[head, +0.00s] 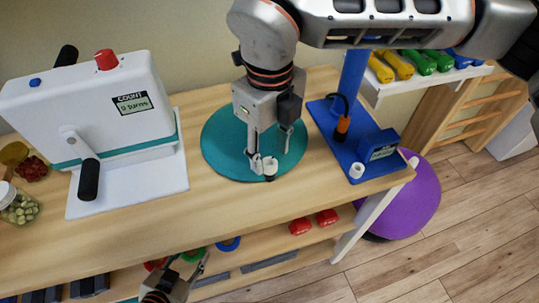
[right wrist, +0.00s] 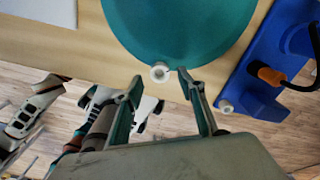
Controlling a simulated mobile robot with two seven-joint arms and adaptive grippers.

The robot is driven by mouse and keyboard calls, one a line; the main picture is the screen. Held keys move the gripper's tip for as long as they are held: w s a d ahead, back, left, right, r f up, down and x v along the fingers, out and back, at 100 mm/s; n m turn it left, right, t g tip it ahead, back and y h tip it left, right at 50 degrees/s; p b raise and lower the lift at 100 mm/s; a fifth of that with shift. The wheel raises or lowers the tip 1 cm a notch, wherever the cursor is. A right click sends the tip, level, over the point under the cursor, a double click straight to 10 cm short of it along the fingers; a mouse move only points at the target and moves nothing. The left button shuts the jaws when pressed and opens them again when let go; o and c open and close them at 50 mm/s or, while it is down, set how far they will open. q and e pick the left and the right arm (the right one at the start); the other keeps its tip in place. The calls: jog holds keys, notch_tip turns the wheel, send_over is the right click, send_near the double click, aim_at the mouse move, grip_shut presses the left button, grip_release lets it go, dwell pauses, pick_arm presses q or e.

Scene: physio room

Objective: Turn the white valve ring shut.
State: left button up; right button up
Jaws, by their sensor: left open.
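A small white valve ring (head: 270,169) sits at the near edge of a round teal cushion (head: 222,157) on the wooden table. It also shows in the right wrist view (right wrist: 160,73). My right gripper (head: 270,150) points down over the cushion at the ring. Its fingers (right wrist: 162,78) are apart, with the ring between or just beyond the tips; contact cannot be told. My left gripper (head: 187,270) is open and empty, low at the table's front, away from the ring.
A blue stand (head: 331,142) with a hose, an orange-tipped nozzle (head: 342,126) and another white ring-like part (head: 356,171) is right of the cushion. A white cranked machine (head: 90,110) stands left. A purple ball (head: 412,200) is on the floor. Bare table lies in front.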

aim_at(269, 166)
jog(key=shift+f, duration=1.4)
jog(key=c, duration=1.1)
jog(key=shift+o, duration=0.2)
